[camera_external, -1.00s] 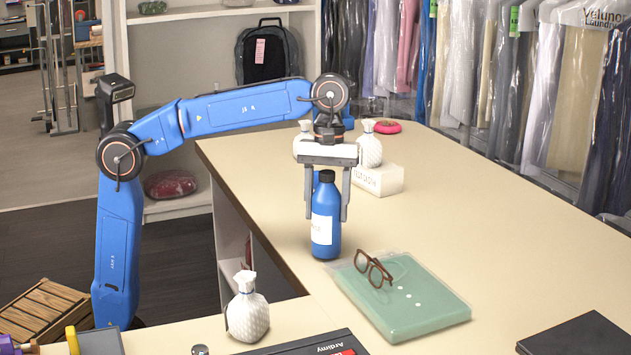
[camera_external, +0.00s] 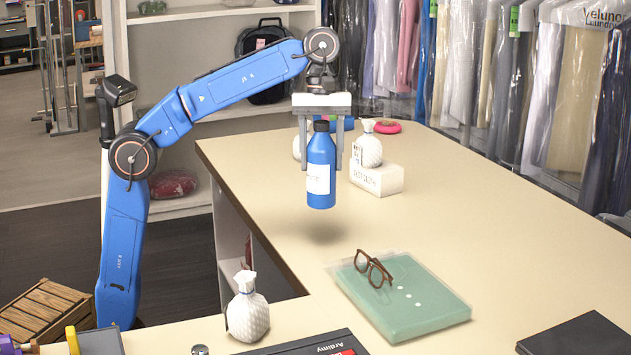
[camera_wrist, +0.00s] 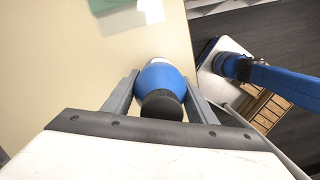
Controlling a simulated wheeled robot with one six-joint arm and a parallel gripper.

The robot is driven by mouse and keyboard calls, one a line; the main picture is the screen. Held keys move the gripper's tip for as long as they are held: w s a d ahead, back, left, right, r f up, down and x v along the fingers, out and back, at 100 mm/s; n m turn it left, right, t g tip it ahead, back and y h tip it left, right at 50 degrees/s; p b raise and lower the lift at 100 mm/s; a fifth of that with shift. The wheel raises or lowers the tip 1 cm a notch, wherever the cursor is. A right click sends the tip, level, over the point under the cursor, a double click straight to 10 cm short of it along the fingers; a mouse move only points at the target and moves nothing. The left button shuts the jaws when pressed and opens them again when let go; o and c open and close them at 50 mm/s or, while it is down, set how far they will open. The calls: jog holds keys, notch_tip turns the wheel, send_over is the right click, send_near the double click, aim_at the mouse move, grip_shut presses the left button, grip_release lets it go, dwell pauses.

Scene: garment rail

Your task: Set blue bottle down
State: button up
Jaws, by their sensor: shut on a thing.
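The blue bottle (camera_external: 320,165) has a black cap and a white label. It hangs upright in the air above the beige counter (camera_external: 440,225), with a soft shadow on the counter below it. My gripper (camera_external: 321,165) points down and is shut on the bottle, one finger on each side. In the wrist view the bottle (camera_wrist: 163,78) shows cap first between the two grey fingers, with the counter (camera_wrist: 50,75) beyond it.
Brown glasses (camera_external: 374,268) lie on a green folded garment in clear wrap (camera_external: 410,305). A white wrapped vase (camera_external: 368,150) stands on a white box (camera_external: 377,179) behind the bottle. Another white vase (camera_external: 247,312) stands at the front. Open counter lies right of the bottle.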

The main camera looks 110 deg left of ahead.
jog(key=s+a+n, duration=0.4)
jog(key=s+a, duration=0.4)
notch_tip(320, 180, down, 10)
jog(key=shift+a, duration=0.3)
jog(key=shift+w, duration=0.1)
jog(key=o, duration=1.6)
jog(key=shift+c, duration=0.2)
notch_tip(320, 180, up, 12)
jog(key=s+a, duration=0.1)
jog(key=shift+s+a, duration=0.15)
